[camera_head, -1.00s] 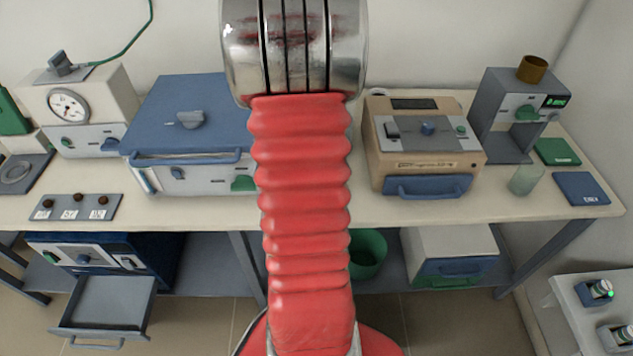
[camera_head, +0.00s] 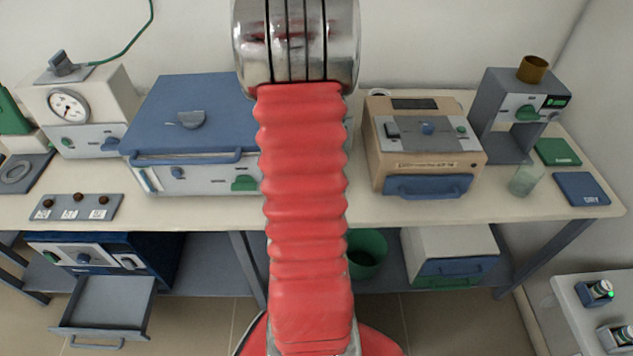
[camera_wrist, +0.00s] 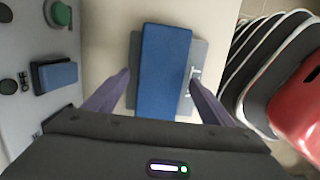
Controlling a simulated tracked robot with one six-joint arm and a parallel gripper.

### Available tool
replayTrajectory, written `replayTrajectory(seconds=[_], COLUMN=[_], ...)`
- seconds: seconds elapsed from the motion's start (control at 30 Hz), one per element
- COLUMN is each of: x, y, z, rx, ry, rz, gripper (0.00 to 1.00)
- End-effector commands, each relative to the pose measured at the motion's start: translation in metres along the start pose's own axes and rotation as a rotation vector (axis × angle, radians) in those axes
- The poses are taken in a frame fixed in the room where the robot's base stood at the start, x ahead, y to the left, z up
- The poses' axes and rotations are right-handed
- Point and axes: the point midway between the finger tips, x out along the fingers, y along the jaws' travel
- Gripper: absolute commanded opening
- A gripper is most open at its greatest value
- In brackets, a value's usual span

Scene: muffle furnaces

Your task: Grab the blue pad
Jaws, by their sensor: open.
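In the wrist view a long blue pad (camera_wrist: 164,62) lies on a wider grey plate (camera_wrist: 201,58) with a white label at its right edge, on the cream bench top. My gripper (camera_wrist: 160,78) is open, with one dark finger on each side of the pad. The pad shows between the fingers; I cannot tell whether they touch it. In the head view my red arm hides the gripper and this pad. A flat dark blue pad marked DRY (camera_head: 581,188) lies at the bench's right end, apart from the arm.
A blue-topped furnace (camera_head: 185,115) stands left of my arm, and a tan furnace (camera_head: 424,150) right of it. A glass beaker (camera_head: 523,181) stands beside the DRY pad, with a green pad (camera_head: 557,152) behind. A control panel (camera_wrist: 38,85) with knobs borders the wrist view's left.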

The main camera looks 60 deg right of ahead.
Motion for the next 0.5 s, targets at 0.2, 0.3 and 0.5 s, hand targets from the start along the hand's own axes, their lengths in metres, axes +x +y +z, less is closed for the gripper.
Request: replayTrajectory(seconds=[0.2,0.3,0.5], x=[-0.0002,-0.0002,-0.0001], y=[0.0001,0.0,0.0], z=[0.0001,0.0002,0.0003], rx=[0.0,0.0,0.001], ry=[0.0,0.0,0.0], rz=[0.0,0.0,0.0], gripper=[0.71,0.64,0.5])
